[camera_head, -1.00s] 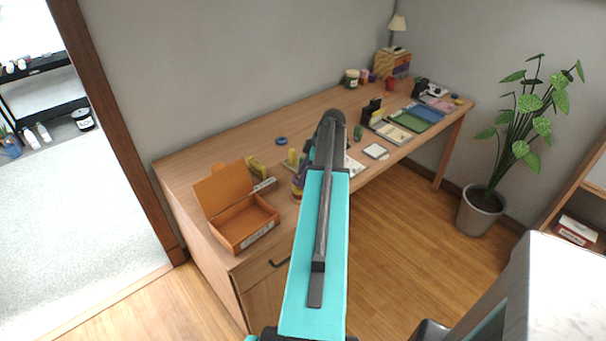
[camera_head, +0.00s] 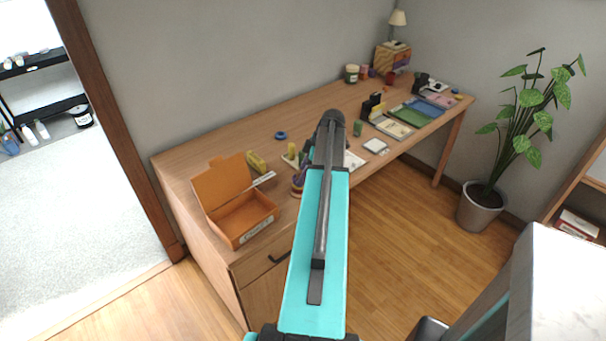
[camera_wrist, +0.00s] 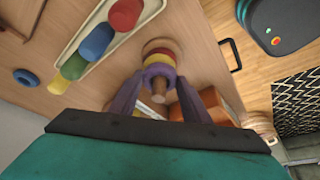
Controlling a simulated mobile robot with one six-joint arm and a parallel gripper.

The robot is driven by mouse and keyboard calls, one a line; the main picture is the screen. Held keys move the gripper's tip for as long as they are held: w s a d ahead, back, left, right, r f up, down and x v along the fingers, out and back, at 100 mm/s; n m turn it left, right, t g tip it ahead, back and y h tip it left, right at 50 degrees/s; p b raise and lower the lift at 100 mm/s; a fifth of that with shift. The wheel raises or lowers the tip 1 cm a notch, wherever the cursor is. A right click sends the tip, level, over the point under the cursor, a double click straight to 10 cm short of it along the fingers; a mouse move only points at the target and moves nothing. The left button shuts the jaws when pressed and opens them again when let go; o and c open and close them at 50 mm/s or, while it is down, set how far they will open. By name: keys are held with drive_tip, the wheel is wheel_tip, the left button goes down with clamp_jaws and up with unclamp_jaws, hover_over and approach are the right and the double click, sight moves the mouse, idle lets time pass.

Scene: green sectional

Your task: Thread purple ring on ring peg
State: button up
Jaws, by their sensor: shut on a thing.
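The ring peg (camera_wrist: 158,97) is a wooden post, seen nearly end-on in the wrist view. The purple ring (camera_wrist: 158,73) is around the peg on the near side of the yellow one. My gripper (camera_wrist: 160,82) is shut on the purple ring, one dark purple finger on each side. Whether the ring touches the yellow one is unclear.
An open orange box (camera_head: 240,222) stands left of the stack, close to my right finger in the wrist view. A blue ring (camera_wrist: 26,77) lies loose on the desk. A pale tray (camera_wrist: 151,9) holds red, blue and green pieces near the stack.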

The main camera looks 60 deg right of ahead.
drive_tip(key=o, duration=1.1)
drive_tip(key=b+v, duration=0.3)
drive_tip(key=v, duration=1.1)
drive_tip(key=shift+f, duration=0.1)
idle(0.5)
